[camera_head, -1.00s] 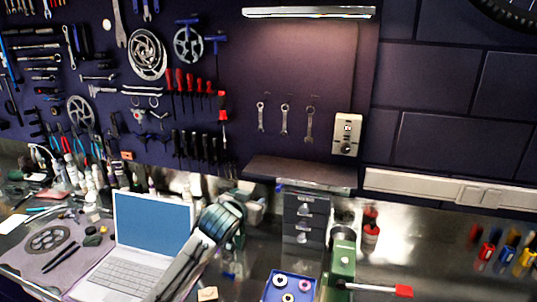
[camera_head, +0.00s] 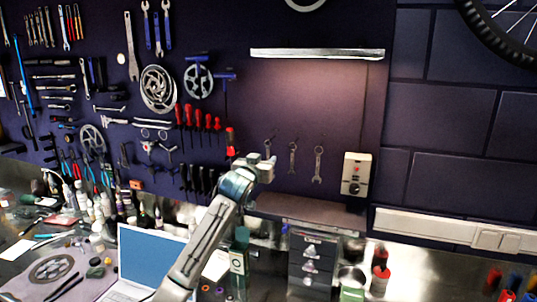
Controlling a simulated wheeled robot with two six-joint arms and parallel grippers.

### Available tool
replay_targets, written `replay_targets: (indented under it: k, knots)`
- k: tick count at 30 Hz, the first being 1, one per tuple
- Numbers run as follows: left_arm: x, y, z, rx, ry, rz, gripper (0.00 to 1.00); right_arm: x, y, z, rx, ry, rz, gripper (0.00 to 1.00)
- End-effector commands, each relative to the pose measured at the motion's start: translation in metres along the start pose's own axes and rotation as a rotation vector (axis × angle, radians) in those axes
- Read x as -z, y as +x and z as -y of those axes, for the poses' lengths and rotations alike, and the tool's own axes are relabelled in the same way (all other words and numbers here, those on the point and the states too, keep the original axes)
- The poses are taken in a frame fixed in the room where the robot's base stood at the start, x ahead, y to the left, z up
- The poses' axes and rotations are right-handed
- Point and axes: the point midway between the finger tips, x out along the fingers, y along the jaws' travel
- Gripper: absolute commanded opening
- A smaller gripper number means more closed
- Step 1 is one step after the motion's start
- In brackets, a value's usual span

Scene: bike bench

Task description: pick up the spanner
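Three spanners hang in a row on the dark wall panel below the lamp: a left one (camera_head: 268,148), a middle one (camera_head: 293,158) and a right one (camera_head: 318,165). My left gripper (camera_head: 268,165) is raised in front of the panel, at the lower end of the left spanner, which it partly covers. I cannot tell whether it touches that spanner, or whether its fingers are open or shut. The middle and right spanners are clear of the gripper. My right gripper is not in view.
A shelf (camera_head: 305,214) juts out below the spanners, above a drawer unit (camera_head: 312,262). A white socket box (camera_head: 355,174) is right of them. Screwdrivers (camera_head: 198,118) hang to the left. A laptop (camera_head: 150,260) and bottles stand on the bench.

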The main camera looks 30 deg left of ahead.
Motion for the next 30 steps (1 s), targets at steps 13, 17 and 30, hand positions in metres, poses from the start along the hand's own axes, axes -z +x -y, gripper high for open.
replay_targets:
  k: [13,17,30]
  knots:
    - [-0.004,0.044,0.000,0.001,0.001,0.002,0.38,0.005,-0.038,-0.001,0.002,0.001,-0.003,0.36]
    - [-0.005,0.045,0.000,0.000,0.001,0.001,0.38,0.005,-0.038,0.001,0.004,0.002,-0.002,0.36]
    - [-0.005,0.045,0.000,0.000,0.001,0.000,0.00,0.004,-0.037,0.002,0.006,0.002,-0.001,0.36]
